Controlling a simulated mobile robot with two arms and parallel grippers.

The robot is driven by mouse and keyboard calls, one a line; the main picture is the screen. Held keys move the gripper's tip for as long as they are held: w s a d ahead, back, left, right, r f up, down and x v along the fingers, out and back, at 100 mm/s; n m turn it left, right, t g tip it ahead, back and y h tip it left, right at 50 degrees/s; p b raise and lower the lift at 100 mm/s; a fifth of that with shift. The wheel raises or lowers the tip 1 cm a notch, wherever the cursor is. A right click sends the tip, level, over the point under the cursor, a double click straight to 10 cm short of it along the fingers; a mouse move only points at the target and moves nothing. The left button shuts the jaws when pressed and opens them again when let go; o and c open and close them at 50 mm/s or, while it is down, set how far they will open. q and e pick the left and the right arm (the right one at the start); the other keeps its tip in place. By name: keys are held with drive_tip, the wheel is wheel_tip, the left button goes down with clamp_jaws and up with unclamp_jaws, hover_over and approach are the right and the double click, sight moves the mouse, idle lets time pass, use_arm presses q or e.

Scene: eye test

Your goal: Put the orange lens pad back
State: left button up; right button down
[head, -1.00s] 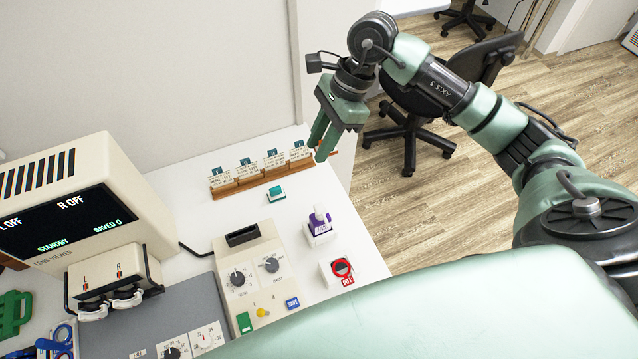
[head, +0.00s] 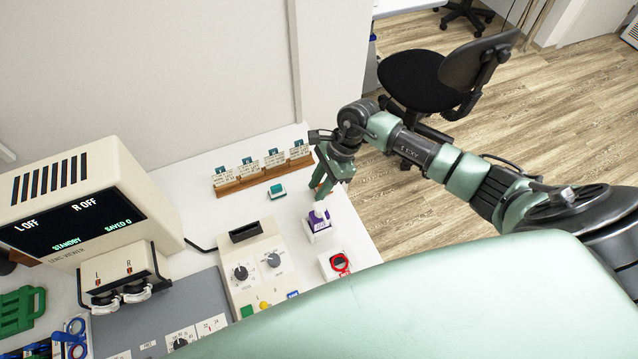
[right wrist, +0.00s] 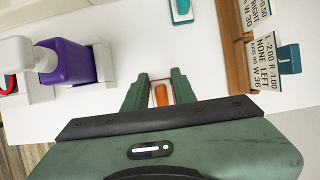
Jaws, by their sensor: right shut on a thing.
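My right gripper (head: 322,188) is low over the right part of the white table, between the teal block (head: 277,191) and the purple bottle (head: 319,216). In the right wrist view its fingers (right wrist: 161,84) are shut on the orange lens pad (right wrist: 161,96), which shows as a small orange piece between them. Most of the pad is hidden by the fingers and gripper body. My left gripper is not in view.
A wooden rack (head: 262,177) with several labelled cards stands behind the gripper. The purple bottle stands close in front. A white block with a red ring (head: 340,263) is near the right edge. The beige knob box (head: 257,262) and lens viewer (head: 140,215) stand left.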

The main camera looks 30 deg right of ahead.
drive_tip(key=shift+f, duration=0.1)
drive_tip(key=shift+f+b, duration=0.1)
drive_tip(key=shift+b, duration=0.2)
drive_tip(key=c, duration=1.1)
unclamp_jaws()
drive_tip(key=shift+c, duration=0.2)
drive_tip(key=shift+r+p, duration=0.3)
drive_tip(key=shift+p, duration=0.05)
drive_tip(key=shift+d+r, duration=0.2)
drive_tip(key=shift+r, duration=0.05)
drive_tip(key=b+v, duration=0.3)
drive_tip(key=v, duration=0.8)
